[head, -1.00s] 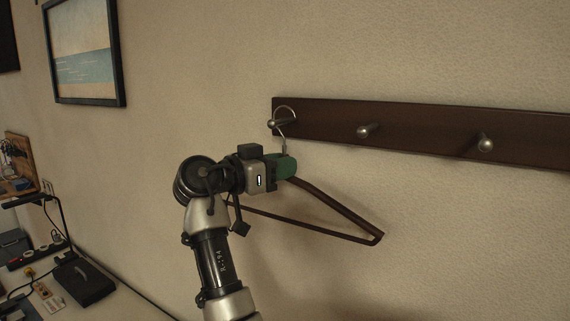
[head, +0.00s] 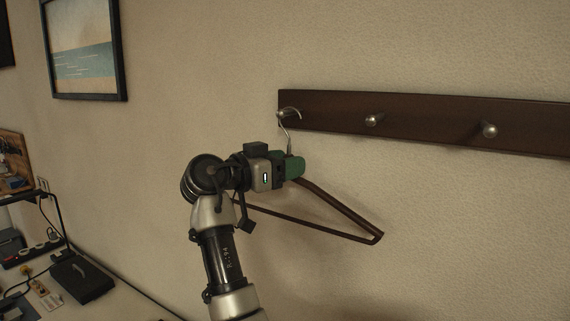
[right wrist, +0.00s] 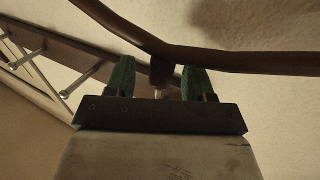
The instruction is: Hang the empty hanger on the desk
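The dark brown hanger (head: 345,221) is empty. Its metal hook (head: 284,132) is at the leftmost peg (head: 283,115) of a dark wall rack, with the curve over the peg; exact contact is too small to tell. My right gripper (head: 290,167) is at the hanger's neck, just below the hook. In the right wrist view its two green fingers (right wrist: 159,82) stand apart, with the hanger's neck (right wrist: 160,71) between them and a gap showing beside it. The hanger's bar (right wrist: 245,62) crosses above the fingers. My left gripper is out of view.
The wall rack (head: 430,120) has two bare pegs, a middle one (head: 373,120) and a right one (head: 489,130). A framed picture (head: 84,50) hangs at left. A desk at lower left holds a black box (head: 82,278) and a power strip (head: 35,253). The wall below the rack is clear.

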